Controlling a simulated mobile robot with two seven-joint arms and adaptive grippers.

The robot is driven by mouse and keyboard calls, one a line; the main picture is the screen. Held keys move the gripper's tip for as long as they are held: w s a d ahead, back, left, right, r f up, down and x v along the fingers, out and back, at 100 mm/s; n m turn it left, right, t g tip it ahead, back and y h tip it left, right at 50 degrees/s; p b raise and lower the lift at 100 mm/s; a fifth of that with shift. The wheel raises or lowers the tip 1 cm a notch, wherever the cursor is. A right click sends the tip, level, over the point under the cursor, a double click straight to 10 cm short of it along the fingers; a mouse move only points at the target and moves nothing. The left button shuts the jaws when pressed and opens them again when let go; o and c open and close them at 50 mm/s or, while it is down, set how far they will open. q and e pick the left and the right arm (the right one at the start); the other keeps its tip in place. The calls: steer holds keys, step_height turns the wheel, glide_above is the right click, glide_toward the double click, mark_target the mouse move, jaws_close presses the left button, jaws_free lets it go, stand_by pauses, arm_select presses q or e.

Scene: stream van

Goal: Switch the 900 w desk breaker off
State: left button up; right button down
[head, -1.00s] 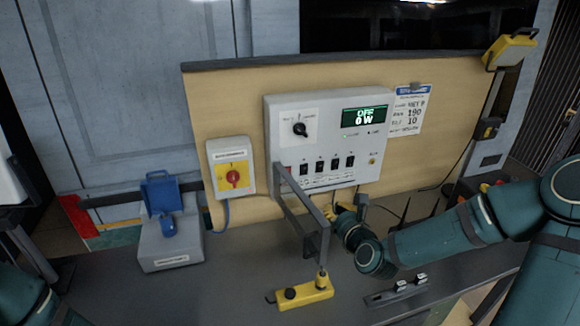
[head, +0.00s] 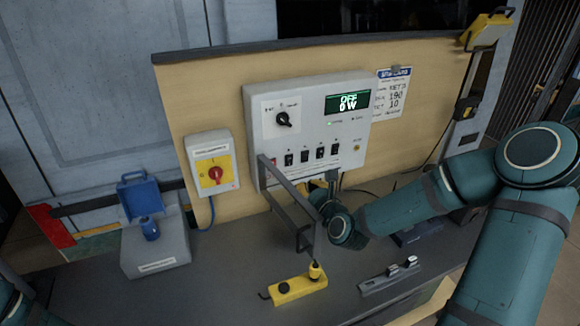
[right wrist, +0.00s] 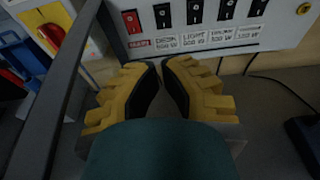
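My left gripper is out of view.
A grey bar frame (head: 290,195) juts out in front of the panel, left of my right gripper. A yellow-red rotary switch box (head: 212,172) and a grey box with blue lid (head: 155,245) are left. A yellow pendant (head: 298,288) lies on the counter.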

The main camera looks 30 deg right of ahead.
mark_target(287, 162)
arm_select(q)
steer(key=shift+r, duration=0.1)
arm_select(e)
steer(key=w, duration=0.3)
steer(key=w+f, duration=0.1)
steer(key=w, duration=0.6)
steer(key=shift+w+d+f, duration=0.15)
steer(key=shift+w+d, duration=0.15)
steer(key=shift+w, duration=0.05)
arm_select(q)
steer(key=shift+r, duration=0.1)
arm_select(e)
steer(key=shift+w, duration=0.85)
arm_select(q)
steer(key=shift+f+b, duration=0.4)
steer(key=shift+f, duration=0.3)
arm_select(e)
steer(key=shift+w+d, duration=0.1)
steer(key=shift+w, duration=0.2)
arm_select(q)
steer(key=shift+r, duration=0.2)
arm_select(e)
steer(key=shift+w+r, duration=0.1)
steer(key=shift+r, duration=0.1)
